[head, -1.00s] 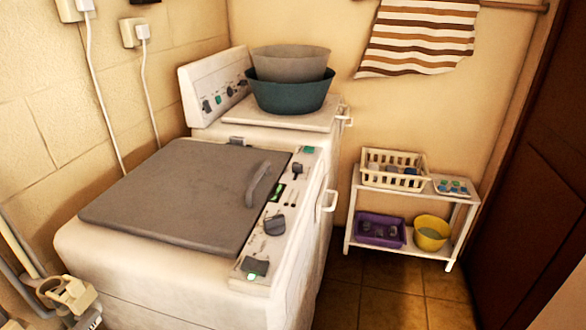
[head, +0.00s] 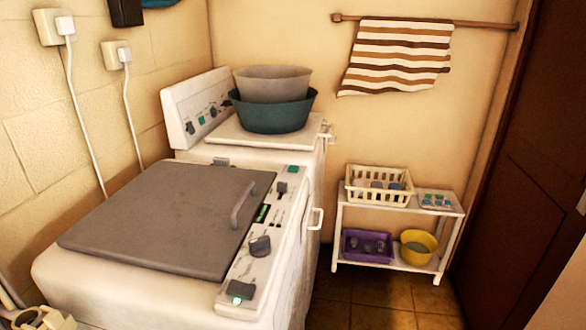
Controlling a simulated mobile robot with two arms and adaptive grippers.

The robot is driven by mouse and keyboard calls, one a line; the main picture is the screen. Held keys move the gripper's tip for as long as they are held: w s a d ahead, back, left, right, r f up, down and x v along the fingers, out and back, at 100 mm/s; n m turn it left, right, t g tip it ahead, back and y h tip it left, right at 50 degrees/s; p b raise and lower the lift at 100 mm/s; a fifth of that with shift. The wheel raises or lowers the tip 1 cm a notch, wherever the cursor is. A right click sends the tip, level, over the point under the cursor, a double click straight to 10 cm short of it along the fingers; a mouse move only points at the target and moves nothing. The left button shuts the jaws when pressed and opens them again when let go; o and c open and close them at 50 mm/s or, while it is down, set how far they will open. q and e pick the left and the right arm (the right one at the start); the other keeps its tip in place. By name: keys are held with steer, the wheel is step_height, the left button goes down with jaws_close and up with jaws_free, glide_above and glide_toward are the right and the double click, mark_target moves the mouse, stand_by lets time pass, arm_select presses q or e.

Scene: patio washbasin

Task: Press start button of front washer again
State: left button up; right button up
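The front washer (head: 75,290) is a white machine with a closed grey lid (head: 165,215) in the head view's lower left. Its control panel (head: 250,263) runs along the lid's right side, with a dark knob (head: 260,246) and a small lit display (head: 261,213). Which is the start button I cannot tell. Part of my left arm shows at the bottom left corner; its fingers are not visible. My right gripper is out of view.
A second washer (head: 188,110) stands behind, with a grey basin (head: 273,82) stacked in a teal basin (head: 272,113). A white shelf (head: 398,268) holds a cream basket (head: 379,198), purple tray (head: 368,250) and yellow bowl (head: 416,255). Tiled floor (head: 385,300) lies free before the shelf.

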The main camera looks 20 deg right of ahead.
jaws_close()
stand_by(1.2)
